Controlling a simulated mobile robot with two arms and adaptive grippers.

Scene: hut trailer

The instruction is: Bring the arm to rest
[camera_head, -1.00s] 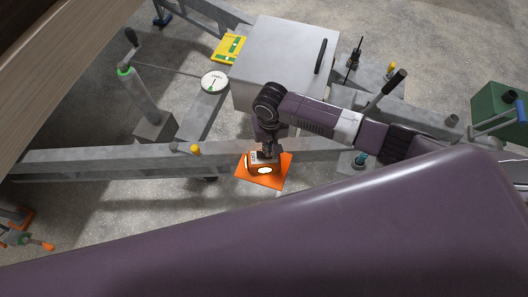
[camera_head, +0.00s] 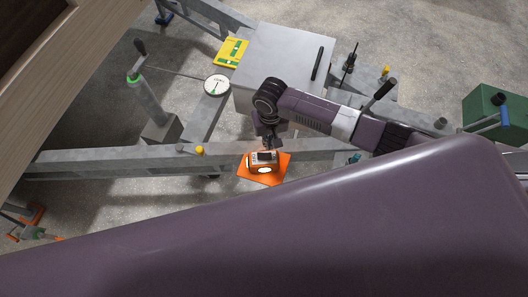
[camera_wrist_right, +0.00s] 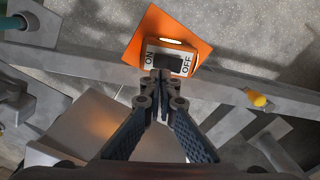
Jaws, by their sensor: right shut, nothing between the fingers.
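In the right wrist view my right gripper (camera_wrist_right: 161,77) points at the box's black rocker (camera_wrist_right: 170,62), between the words ON and OFF. I cannot tell whether the fingertips touch it. The box sits on an orange plate (camera_wrist_right: 199,45) at the trailer's grey frame beam. My right arm reaches in from the right. My left gripper is not in view.
A grey metal box (camera_head: 283,58) with a black handle stands behind the gripper. A yellow level (camera_head: 231,52), a round white gauge (camera_head: 217,85) and a jack post with a crank (camera_head: 145,95) are to the left. A green box (camera_head: 497,112) is at the right.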

